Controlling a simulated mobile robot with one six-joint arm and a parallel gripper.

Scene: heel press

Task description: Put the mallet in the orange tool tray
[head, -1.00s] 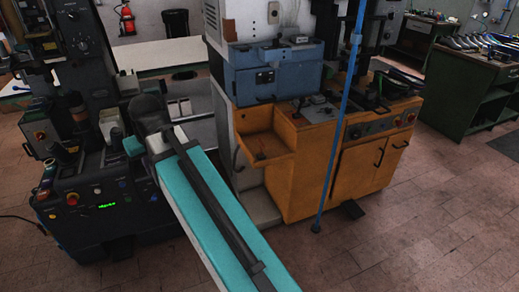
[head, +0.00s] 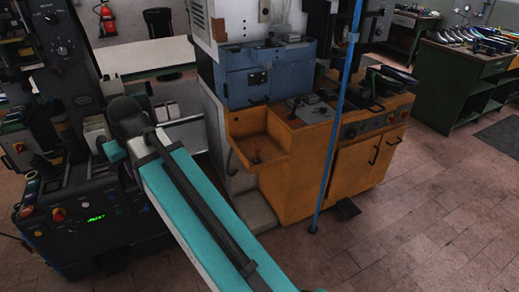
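The orange tool tray (head: 238,129) is the open bin at the left side of the orange machine, in the middle of the head view. A small reddish item (head: 256,156) shows in it, too small to name. I cannot make out a mallet anywhere in this view. My teal arm reaches from the bottom edge up and left, ending in a dark joint in front of the black machine. My gripper cannot be seen; the arm's far end hides what lies behind it.
A black machine (head: 75,215) with a lit green display stands at the left. A thin blue pole (head: 335,135) rises in front of the orange machine (head: 355,175). A green bench with shoes (head: 465,75) is at the right. The floor at lower right is clear.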

